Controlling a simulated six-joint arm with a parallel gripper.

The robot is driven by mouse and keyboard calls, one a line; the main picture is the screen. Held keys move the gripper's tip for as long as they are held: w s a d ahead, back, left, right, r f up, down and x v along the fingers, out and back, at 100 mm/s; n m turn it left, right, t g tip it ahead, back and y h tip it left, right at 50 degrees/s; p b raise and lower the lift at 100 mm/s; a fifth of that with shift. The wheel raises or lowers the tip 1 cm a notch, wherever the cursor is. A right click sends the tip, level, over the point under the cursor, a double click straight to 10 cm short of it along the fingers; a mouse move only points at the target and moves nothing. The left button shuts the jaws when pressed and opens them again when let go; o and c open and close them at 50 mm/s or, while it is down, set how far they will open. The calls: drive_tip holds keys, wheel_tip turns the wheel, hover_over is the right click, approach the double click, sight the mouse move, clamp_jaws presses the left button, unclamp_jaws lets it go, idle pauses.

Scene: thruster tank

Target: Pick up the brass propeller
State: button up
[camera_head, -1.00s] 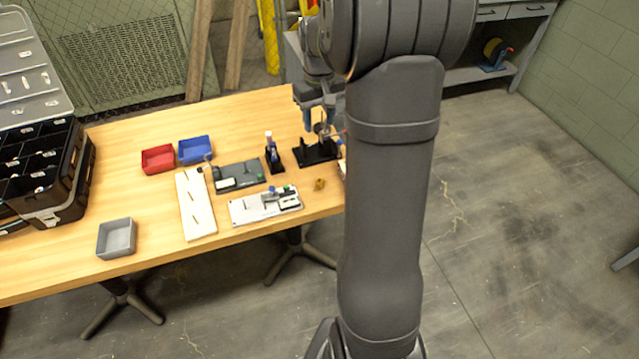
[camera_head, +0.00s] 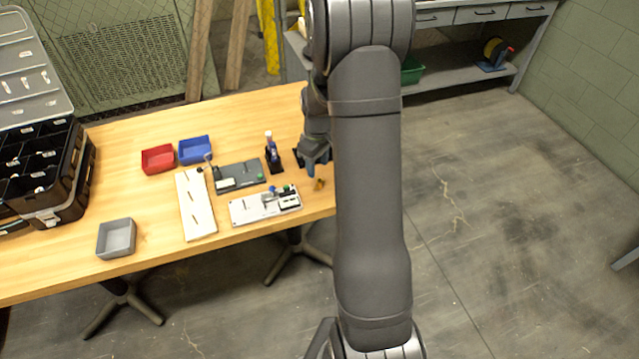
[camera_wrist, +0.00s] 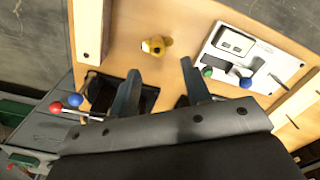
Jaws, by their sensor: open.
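The brass propeller (camera_head: 319,184) is a small yellow-gold piece lying on the wooden table near its front edge. It also shows in the wrist view (camera_wrist: 156,45), at the top middle, ahead of my fingertips. My gripper (camera_head: 312,170) hangs just above and behind the propeller. In the wrist view my gripper (camera_wrist: 158,78) has its two dark fingers spread apart with nothing between them. The propeller lies beyond the gap between the fingers and looks untouched.
A white board with fittings (camera_head: 265,204) lies left of the propeller. A dark fixture (camera_wrist: 105,95) sits under my fingers. A dark grey board (camera_head: 240,176), a small upright stand (camera_head: 273,158), a red bin (camera_head: 158,159) and a blue bin (camera_head: 195,150) are further left.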

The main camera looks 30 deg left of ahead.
sight(319, 184)
drive_tip(key=shift+w+d+f, duration=0.1)
drive_tip(key=shift+d+f, duration=0.05)
drive_tip(key=shift+f, duration=1.35)
drive_tip(key=shift+d+f, duration=0.1)
drive_tip(key=shift+f, duration=1.4)
drive_tip(key=shift+c, duration=0.4)
clamp_jaws()
